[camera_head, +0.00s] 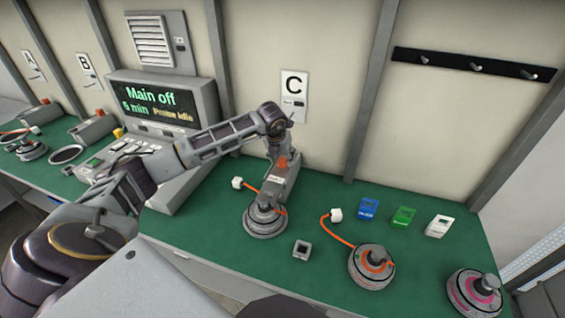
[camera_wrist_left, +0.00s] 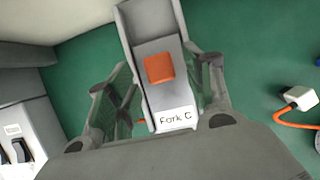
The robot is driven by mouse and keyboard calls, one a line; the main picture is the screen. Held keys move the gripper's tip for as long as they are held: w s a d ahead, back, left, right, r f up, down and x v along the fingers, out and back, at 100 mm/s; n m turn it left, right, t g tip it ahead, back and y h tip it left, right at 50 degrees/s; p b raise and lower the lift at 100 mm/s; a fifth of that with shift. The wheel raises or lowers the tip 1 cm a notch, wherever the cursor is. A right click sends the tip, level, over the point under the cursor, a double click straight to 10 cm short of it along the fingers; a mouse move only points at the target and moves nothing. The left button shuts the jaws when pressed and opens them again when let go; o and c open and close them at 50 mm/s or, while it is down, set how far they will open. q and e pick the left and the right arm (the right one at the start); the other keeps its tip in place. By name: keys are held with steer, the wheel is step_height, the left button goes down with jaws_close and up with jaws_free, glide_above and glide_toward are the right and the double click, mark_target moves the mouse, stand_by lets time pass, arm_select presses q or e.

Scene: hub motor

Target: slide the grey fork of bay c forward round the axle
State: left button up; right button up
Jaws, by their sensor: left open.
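The grey fork of bay C (camera_head: 286,187), with an orange block on top, lies on the green bench below the C sign (camera_head: 294,85). Its front end reaches the round grey hub motor (camera_head: 263,222); I cannot tell how the fork sits on the axle. My left gripper (camera_head: 281,150) is over the back part of the fork, pointing down. In the left wrist view the fork (camera_wrist_left: 172,100), labelled "Fork C", lies between the open fingers of the gripper (camera_wrist_left: 160,95). The wrist's body hides the fork's front end and the hub there. My right gripper is not in view.
An orange cable with a white plug (camera_head: 237,183) lies left of the hub. A small grey square part (camera_head: 302,250), a second hub (camera_head: 371,267) and a pink-marked hub (camera_head: 474,293) stand to the right. A console (camera_head: 160,110) reading "Main off" stands left.

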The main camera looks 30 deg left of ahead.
arm_select(q)
steer(key=shift+w+f+b, duration=0.25)
steer(key=shift+f+b, duration=0.05)
steer(key=shift+f, duration=0.4)
steer(key=shift+w+a+f, duration=0.1)
steer(key=shift+f, duration=0.15)
steer(key=shift+w+f, duration=0.1)
steer(key=shift+f, duration=0.1)
steer(key=shift+c, duration=0.3)
steer(key=c, duration=0.9)
jaws_close()
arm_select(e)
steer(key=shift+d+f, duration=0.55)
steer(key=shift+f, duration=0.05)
